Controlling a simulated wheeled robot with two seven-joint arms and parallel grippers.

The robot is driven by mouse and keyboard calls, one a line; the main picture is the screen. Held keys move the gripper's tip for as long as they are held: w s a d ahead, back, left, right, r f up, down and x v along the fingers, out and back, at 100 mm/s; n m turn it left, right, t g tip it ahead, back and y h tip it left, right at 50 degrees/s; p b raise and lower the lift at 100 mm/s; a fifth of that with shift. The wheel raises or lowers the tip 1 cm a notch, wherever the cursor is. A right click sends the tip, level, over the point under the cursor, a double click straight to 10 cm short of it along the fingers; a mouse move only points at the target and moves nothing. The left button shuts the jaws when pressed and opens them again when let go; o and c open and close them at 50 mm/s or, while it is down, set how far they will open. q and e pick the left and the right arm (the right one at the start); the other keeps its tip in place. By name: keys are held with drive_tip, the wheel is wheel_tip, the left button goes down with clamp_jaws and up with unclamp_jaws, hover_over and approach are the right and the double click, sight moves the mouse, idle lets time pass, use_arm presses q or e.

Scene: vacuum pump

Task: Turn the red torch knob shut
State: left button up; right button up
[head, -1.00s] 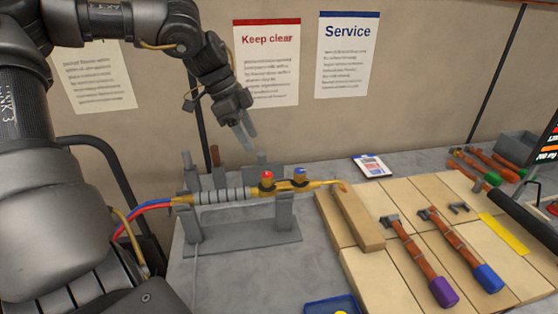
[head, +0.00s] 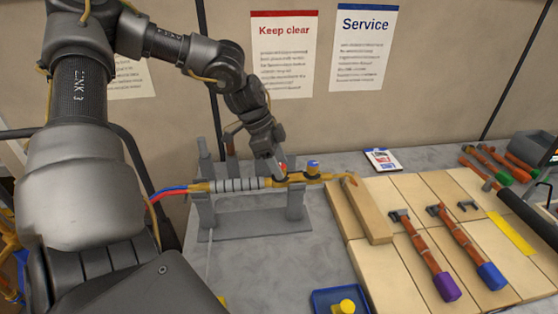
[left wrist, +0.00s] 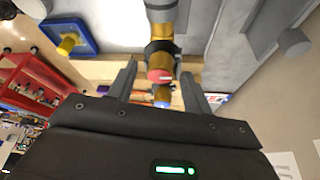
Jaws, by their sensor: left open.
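The torch (head: 235,185) lies level across a grey stand (head: 255,224), with red and blue hoses at its left end and a bent tip at its right. Its red knob (head: 283,166) is on top and partly hidden by my left gripper (head: 277,174) in the head view. In the left wrist view, the red knob (left wrist: 160,75) shows between the two open fingers of my left gripper (left wrist: 159,72), with gaps on both sides. The blue knob (head: 313,167) is just to the right of the red one. My right gripper is not in view.
A wooden board (head: 400,256) with a raised block (head: 362,212) and two hammer-like tools lies right of the stand. A blue tray (head: 323,299) with a yellow piece (head: 345,305) is in front. A card (head: 382,159) lies behind the torch tip. The wall is close behind.

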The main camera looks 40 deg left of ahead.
use_arm(q)
drive_tip(key=shift+f, duration=0.15)
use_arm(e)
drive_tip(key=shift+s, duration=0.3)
use_arm(q)
drive_tip(key=c, duration=1)
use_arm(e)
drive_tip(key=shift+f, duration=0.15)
